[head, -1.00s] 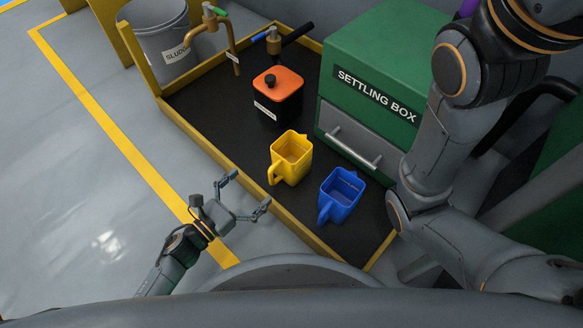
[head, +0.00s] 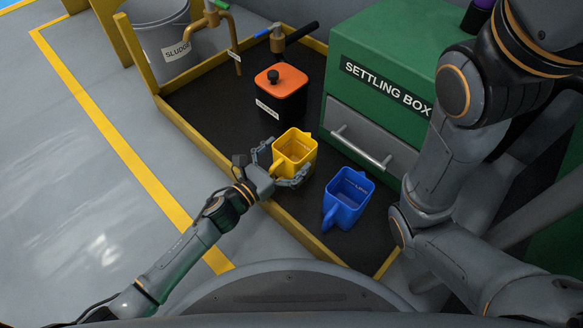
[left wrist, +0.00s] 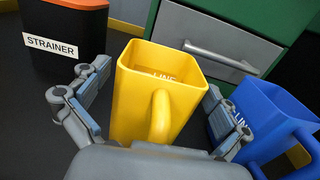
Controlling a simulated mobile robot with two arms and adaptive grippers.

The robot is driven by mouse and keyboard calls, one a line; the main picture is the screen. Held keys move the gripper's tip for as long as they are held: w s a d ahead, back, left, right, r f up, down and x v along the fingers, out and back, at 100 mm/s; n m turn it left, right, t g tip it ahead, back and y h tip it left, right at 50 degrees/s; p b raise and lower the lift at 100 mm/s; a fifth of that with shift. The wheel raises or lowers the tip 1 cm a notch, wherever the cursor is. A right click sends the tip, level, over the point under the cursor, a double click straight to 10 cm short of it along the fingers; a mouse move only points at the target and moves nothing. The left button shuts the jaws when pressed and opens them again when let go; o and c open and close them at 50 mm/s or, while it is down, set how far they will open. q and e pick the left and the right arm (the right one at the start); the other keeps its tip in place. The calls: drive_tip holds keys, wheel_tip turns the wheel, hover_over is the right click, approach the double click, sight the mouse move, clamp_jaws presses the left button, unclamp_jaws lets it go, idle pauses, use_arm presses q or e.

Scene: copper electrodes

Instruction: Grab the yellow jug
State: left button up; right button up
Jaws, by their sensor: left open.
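The yellow jug (head: 295,150) stands upright on the black tray floor, its handle toward my left gripper. My left gripper (head: 282,164) is open, with its fingers on either side of the jug. In the left wrist view the yellow jug (left wrist: 155,95) sits between the two fingers (left wrist: 152,112), its handle facing the palm. A gap shows beside the left finger; whether the right finger touches the jug I cannot tell. My right gripper does not show; a large arm of mine fills the right side of the head view.
A blue jug (head: 348,196) stands close to the right of the yellow one, near my right finger. A black strainer box with an orange lid (head: 281,92) stands behind. The green settling box (head: 385,75) is at the back right. The yellow tray rim (head: 222,160) runs beneath my left arm.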

use_arm(q)
drive_tip(key=shift+w+d, duration=0.2)
drive_tip(key=c, duration=1.5)
